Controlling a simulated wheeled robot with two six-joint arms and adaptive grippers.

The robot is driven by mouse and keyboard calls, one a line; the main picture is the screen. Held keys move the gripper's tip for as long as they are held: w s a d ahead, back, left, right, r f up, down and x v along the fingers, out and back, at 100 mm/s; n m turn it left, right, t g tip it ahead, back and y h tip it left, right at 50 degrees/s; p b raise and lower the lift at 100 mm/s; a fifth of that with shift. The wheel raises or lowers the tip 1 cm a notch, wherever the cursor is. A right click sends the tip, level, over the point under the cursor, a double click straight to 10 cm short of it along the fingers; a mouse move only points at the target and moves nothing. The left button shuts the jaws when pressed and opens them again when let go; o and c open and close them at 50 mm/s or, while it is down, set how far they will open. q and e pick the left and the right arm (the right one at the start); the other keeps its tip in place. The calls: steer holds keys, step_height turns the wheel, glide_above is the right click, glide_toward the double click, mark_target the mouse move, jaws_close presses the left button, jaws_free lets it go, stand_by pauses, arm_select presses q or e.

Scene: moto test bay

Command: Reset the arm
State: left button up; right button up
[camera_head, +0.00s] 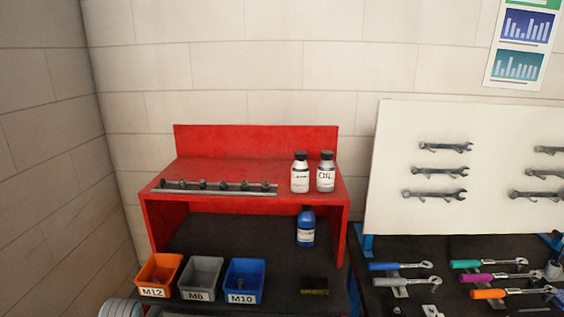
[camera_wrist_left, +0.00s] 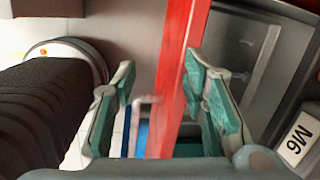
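My left gripper (camera_wrist_left: 160,68) shows in the left wrist view with its two teal-padded fingers spread apart. It is open, and nothing is clamped between the pads. A red strip, which looks like part of the red shelf (camera_wrist_left: 183,70), runs behind the gap between the fingers. I cannot tell how far it is from them. Neither gripper shows in the head view, and my right gripper is in no view.
The red shelf (camera_head: 243,142) carries two white bottles (camera_head: 300,177) and a metal rail (camera_head: 215,187). A blue bottle (camera_head: 306,230) stands beneath. Orange (camera_head: 160,273), grey (camera_head: 201,277) and blue (camera_head: 245,280) bins stand in front. Tools (camera_head: 490,278) lie right, below the wrench board (camera_head: 385,150).

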arm_select(q)
steer(key=s+d+f+n+t, duration=0.1)
steer(key=s+d+n, duration=0.3)
steer(key=s+n, duration=0.6)
steer(key=s+d+f+n+t, duration=0.15)
steer(key=s+d+n, duration=0.3)
steer(key=s, duration=0.95)
steer(key=s+a+f+n+g+h+b, duration=0.1)
steer(key=s+f+b, duration=0.1)
steer(key=f, duration=1)
steer(key=s+a+f+n+g+b, duration=0.1)
steer(key=f+b, duration=0.1)
steer(key=f, duration=1.1)
steer(key=s+f+b, duration=0.1)
steer(key=s+f, duration=1.2)
steer(key=shift+a+g+b, duration=0.35)
steer(key=shift+b, duration=0.05)
steer(key=shift+s, duration=0.1)
